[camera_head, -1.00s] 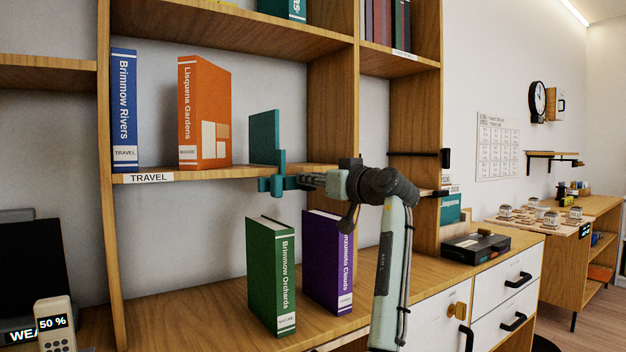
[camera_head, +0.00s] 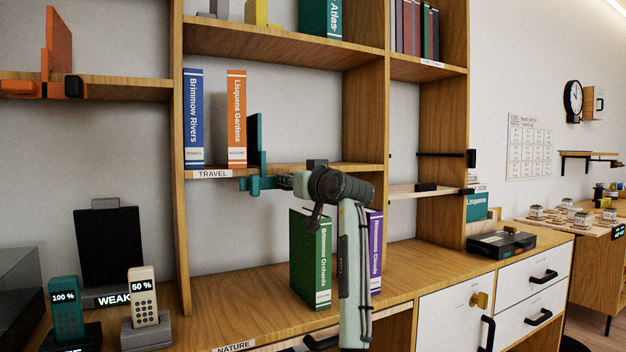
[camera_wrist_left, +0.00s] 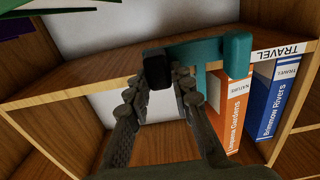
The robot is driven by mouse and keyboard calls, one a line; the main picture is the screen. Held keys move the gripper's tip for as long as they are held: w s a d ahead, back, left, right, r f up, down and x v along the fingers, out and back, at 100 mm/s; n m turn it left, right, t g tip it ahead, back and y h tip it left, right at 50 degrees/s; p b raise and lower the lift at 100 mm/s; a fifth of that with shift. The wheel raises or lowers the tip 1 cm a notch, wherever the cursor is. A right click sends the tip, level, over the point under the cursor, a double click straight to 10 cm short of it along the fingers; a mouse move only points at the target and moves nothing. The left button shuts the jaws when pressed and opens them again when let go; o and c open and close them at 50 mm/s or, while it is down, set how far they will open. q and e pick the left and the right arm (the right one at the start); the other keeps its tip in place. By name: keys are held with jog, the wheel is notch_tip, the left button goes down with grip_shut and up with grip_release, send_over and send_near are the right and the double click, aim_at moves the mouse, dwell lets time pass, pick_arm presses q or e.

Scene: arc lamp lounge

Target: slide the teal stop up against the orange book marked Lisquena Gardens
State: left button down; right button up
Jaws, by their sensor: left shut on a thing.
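The orange book marked Lisquena Gardens (camera_head: 236,120) stands upright on the TRAVEL shelf. The teal stop (camera_head: 256,138) has an upright plate just right of the book and a bracket at the shelf's front edge. I cannot tell whether plate and book touch. My left gripper (camera_head: 288,181) is shut on the stop's front part at the shelf edge. In the left wrist view, the fingers (camera_wrist_left: 171,78) are close together by a black block, and the teal bracket (camera_wrist_left: 237,55) overlaps the orange book (camera_wrist_left: 232,108). My right gripper is out of view.
The blue Brimmow Rivers book (camera_head: 194,118) stands left of the orange book, with a gap between. Below are the green Brimmow Orchards book (camera_head: 310,258) and a purple book (camera_head: 375,250). The shelf right of the stop is free up to the upright panel (camera_head: 367,125).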

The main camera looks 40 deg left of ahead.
aim_at(258, 180)
pick_arm(q)
jog(key=shift+s+a, duration=0.5)
jog(key=shift+s, duration=0.75)
jog(key=shift+s+a, duration=0.55)
jog(key=shift+s, duration=0.65)
jog(key=shift+s+a, duration=0.5)
jog(key=shift+s, duration=0.75)
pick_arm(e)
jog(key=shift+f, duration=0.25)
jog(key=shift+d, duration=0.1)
pick_arm(q)
jog(key=c, duration=1.3)
grip_release()
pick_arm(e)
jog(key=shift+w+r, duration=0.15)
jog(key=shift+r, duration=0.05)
pick_arm(q)
jog(key=shift+d, duration=0.15)
jog(key=v, duration=1.2)
jog(key=shift+s, duration=0.1)
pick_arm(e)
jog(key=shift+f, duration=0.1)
pick_arm(q)
jog(key=shift+f, duration=0.1)
